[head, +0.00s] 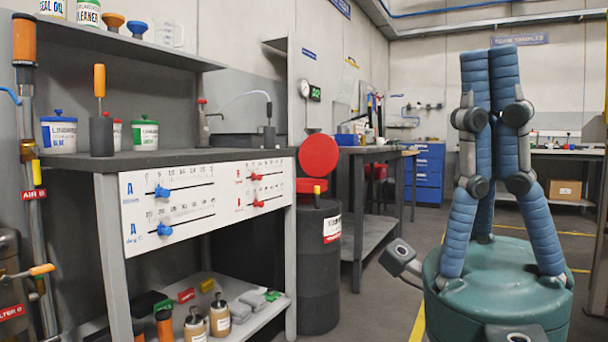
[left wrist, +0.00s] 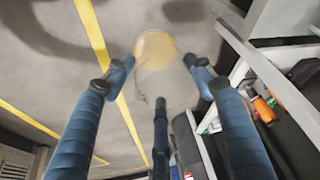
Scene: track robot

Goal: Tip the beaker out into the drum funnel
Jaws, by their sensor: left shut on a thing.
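A clear beaker (left wrist: 168,88) is between the three blue fingers of my left gripper (left wrist: 160,75) in the left wrist view, and the gripper is shut on it. The beaker's far part looks yellowish; I cannot tell its fill level. The left gripper and the beaker are not in the head view. A dark drum (head: 318,270) with a white and red label stands on the floor at the bench's right end. A red funnel (head: 308,186) sits on top, with a round red disc (head: 319,155) upright above it. My right gripper (head: 490,55) points up, fingers together and empty.
A grey bench (head: 150,158) with a slider panel (head: 205,200) is left of the drum, with tubs, bottles and tools. A second bench (head: 365,150) stands behind the drum. Open floor (head: 385,290) with a yellow line lies between the drum and my right gripper.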

